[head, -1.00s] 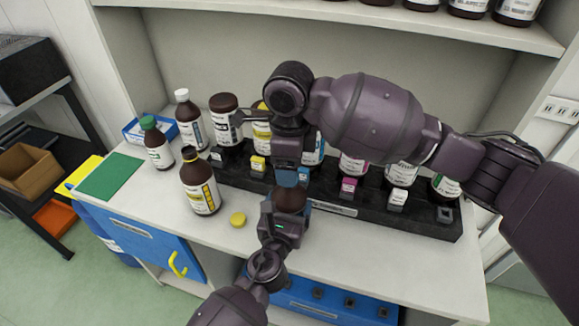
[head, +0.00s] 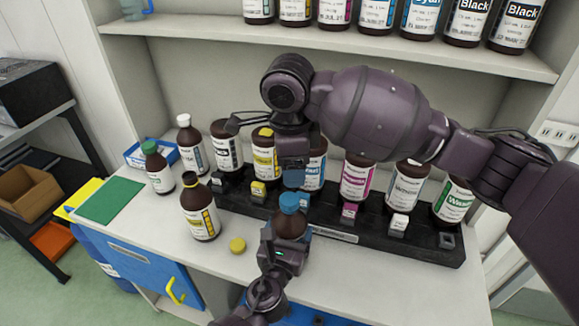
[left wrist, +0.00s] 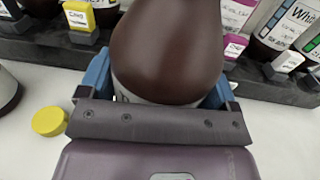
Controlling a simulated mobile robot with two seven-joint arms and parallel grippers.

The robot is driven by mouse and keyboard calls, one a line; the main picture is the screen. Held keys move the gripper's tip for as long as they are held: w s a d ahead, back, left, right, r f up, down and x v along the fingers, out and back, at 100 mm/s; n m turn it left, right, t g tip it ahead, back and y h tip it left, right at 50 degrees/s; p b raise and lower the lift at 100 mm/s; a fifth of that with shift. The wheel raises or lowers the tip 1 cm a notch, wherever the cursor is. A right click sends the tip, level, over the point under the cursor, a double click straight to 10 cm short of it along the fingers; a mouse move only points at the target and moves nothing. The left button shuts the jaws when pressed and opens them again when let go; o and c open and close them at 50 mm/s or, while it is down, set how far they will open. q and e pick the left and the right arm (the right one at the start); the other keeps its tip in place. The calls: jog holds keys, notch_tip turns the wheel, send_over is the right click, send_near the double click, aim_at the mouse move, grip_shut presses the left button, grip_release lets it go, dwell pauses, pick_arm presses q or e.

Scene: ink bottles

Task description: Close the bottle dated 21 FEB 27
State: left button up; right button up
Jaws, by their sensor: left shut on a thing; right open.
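My left gripper (head: 282,240) is shut around a brown bottle (head: 291,223), which stands upright in front of the black rack and also fills the left wrist view (left wrist: 168,55). A blue cap (head: 289,203) sits on top of it; I cannot tell how tight. My right gripper (head: 294,178) is open just above this cap, pointing down. A brown bottle with a yellow-striped label (head: 202,212) stands to the left, its dark neck top apparently uncapped. A yellow cap (head: 237,245) lies on the counter beside it and shows in the left wrist view (left wrist: 49,121). I cannot read any date.
The black rack (head: 335,233) holds several ink bottles with small labelled blocks in front. A green-capped bottle (head: 158,170) and a white-capped bottle (head: 192,147) stand back left. More bottles fill the shelf (head: 330,45) above. The counter's front right is clear.

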jog(key=n, duration=0.7)
jog(key=shift+d+r, duration=0.1)
jog(key=shift+r, duration=0.25)
jog(key=n, duration=0.7)
jog(key=shift+r, duration=0.1)
jog(key=n, duration=0.8)
jog(key=shift+n, duration=0.3)
jog(key=n, duration=0.7)
jog(key=shift+s, duration=0.2)
jog(key=n, duration=0.8)
jog(key=shift+s, duration=0.15)
jog(key=n, duration=0.7)
jog(key=shift+s+a+f+g, duration=0.2)
jog(key=shift+f+g, duration=0.1)
jog(key=n, duration=0.7)
jog(key=shift+s+a, duration=0.1)
jog(key=n, duration=0.4)
jog(key=shift+a+y, duration=0.1)
jog(key=shift+y, duration=0.2)
jog(key=n, duration=0.3)
